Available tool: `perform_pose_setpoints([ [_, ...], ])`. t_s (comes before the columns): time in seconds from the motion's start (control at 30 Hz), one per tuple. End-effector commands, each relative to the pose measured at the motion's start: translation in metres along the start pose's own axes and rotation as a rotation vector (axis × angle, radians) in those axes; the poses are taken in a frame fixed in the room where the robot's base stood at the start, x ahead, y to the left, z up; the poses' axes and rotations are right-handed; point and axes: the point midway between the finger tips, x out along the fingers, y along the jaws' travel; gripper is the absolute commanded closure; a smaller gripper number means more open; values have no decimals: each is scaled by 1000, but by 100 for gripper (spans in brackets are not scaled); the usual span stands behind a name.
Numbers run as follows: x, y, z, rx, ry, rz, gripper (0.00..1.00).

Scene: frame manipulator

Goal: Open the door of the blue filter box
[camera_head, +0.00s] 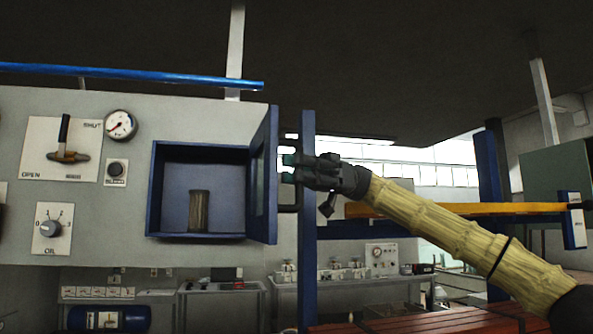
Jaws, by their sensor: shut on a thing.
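The blue filter box (152,190) is mounted on the grey panel left of centre. The blue door (263,178) stands swung out at the box's right side, seen nearly edge-on. A dark bent handle (289,208) shows on the door's outer side. My gripper (288,169) comes from the right, with its teal fingertips beside the door's outer face. It is shut on the handle, though the contact is small and partly hidden.
A blue upright post (308,260) stands just right of the door, close to my gripper. A yellow beam (450,209) runs behind my arm. The panel carries a lever (64,140), a gauge (120,125) and an oil knob (51,228). Free room lies in front of the box opening.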

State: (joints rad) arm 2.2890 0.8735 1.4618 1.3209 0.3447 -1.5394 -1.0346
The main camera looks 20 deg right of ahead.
Motion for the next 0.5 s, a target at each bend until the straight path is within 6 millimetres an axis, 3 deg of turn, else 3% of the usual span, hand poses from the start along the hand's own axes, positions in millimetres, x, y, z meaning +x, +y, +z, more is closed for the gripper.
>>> perform_pose_setpoints([
  [0.23, 0, 1, 1, 1, -1, 1, 100],
  [0.27, 0, 1, 1, 1, -1, 1, 82],
  [0.33, 0, 1, 1, 1, 0, 1, 69],
  [0.37, 0, 1, 1, 1, 0, 1, 65],
  [0.5, 0, 0, 0, 1, 0, 1, 65],
])
